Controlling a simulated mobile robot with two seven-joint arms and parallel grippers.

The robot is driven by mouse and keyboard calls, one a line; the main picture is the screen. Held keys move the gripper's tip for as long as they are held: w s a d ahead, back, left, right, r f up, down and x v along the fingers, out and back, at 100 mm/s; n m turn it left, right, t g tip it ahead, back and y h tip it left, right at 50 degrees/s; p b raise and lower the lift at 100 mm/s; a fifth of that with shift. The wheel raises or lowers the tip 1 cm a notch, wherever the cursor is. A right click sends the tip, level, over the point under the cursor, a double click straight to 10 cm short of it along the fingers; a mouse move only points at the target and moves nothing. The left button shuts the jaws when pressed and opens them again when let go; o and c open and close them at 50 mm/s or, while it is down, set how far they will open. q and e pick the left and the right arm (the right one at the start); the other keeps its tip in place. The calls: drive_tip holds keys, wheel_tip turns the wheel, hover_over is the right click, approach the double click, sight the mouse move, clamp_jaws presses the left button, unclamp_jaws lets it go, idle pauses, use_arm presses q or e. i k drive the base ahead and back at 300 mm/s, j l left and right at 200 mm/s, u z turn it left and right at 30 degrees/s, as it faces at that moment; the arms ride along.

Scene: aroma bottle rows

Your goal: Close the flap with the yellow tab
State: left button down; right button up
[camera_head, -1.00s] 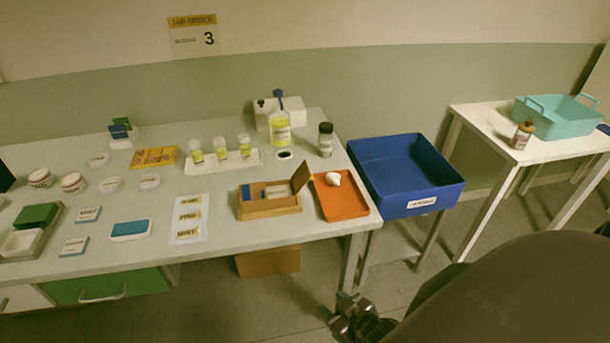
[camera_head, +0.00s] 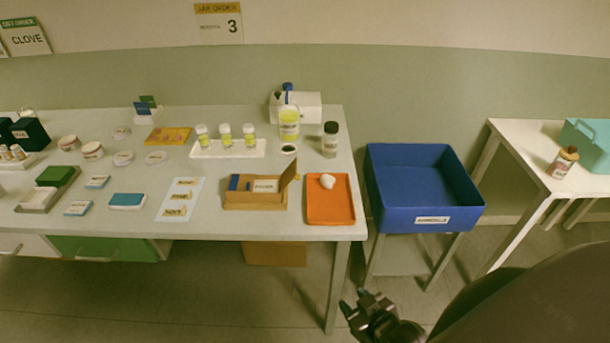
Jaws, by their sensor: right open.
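A wooden box (camera_head: 238,206) sits near the front right of the long table. Its flap (camera_head: 288,176) stands up, open, at the box's right end. I cannot make out a yellow tab on it. A white card and a blue piece show inside the box. My right gripper (camera_head: 353,300) is open and empty, low in front of the table's right end, well apart from the box. My left gripper is not in view.
An orange tray (camera_head: 330,212) with a white lump lies right beside the box. A blue tub (camera_head: 430,220) stands right of the long table (camera_head: 120,220). Jars, cards and bottles cover the table's left and back. The floor in front is clear.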

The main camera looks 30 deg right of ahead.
sight(291, 173)
drive_tip(key=k+l, duration=0.1)
drive_tip(key=l, duration=0.25)
drive_tip(key=k+l, duration=0.15)
drive_tip(key=l, duration=0.25)
drive_tip(key=k+l, duration=0.1)
drive_tip(key=l, duration=0.25)
drive_tip(key=k+l, duration=0.15)
drive_tip(key=l, duration=0.25)
